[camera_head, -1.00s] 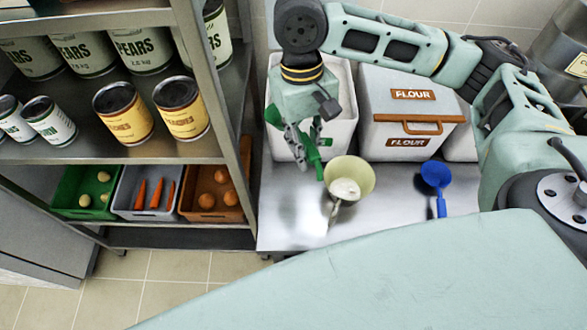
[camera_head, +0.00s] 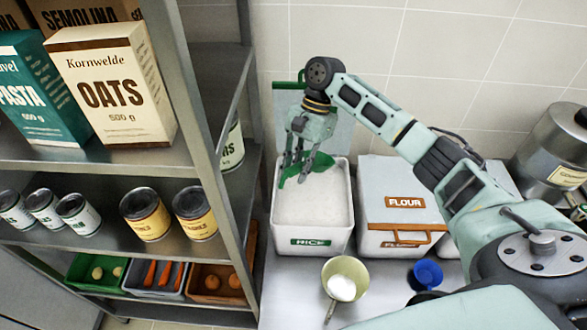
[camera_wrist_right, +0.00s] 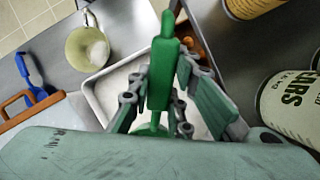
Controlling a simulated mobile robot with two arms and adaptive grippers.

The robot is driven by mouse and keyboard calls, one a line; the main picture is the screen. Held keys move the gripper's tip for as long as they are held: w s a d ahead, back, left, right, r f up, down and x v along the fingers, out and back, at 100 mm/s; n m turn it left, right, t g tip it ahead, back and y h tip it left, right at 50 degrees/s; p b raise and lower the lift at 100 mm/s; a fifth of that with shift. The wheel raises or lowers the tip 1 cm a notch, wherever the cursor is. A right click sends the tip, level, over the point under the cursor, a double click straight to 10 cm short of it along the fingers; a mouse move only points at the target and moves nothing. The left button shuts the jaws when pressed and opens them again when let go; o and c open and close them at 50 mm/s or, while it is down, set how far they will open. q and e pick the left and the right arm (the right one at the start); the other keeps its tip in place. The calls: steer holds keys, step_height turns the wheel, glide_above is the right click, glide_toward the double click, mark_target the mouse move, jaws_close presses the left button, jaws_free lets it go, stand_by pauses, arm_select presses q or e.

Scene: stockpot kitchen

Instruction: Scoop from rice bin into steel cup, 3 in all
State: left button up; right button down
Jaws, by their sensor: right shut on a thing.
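My right gripper (camera_head: 302,168) is shut on the handle of a green scoop (camera_head: 287,177). It holds the scoop low over the open rice bin (camera_head: 312,243), near the left side; I cannot tell whether the scoop touches the rice (camera_head: 325,198). In the right wrist view the green handle (camera_wrist_right: 163,75) stands between the fingers, and the scoop's bowl is mostly hidden. A pale yellow-green cup (camera_head: 363,272) with a thin grey handle stands on the counter in front of the bin. White grains (camera_head: 342,288) lie in it. My left gripper is out of view.
A closed flour bin (camera_head: 400,180) stands right of the rice bin. A blue scoop (camera_head: 426,273) lies on the steel counter (camera_head: 390,303) in front of it. The rice bin's raised lid (camera_head: 325,125) is behind my gripper. A shelf rack (camera_head: 195,80) borders the left.

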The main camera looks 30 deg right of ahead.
steer(key=shift+s+a+f, duration=0.1)
steer(key=shift+a+f, duration=0.05)
steer(key=shift+f, duration=0.5)
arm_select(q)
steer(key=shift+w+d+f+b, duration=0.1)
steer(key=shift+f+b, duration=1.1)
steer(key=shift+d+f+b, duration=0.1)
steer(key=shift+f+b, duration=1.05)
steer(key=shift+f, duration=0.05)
arm_select(e)
step_height(320, 180, down, 12)
steer(key=shift+f, duration=0.25)
steer(key=shift+r, duration=0.1)
steer(key=shift+r, duration=7.05)
steer(key=shift+s+a+f+t+h, duration=0.1)
steer(key=shift+a+f+t+h, duration=0.25)
steer(key=shift+f+h, duration=0.4)
steer(key=shift+s+a+f+t+h, duration=0.2)
steer(key=shift+f+t+h, duration=0.1)
steer(key=shift+f+h, duration=0.4)
steer(key=shift+s+a+f+t+h, duration=0.1)
steer(key=shift+a+f+t+h, duration=0.25)
steer(key=shift+f+h, duration=0.4)
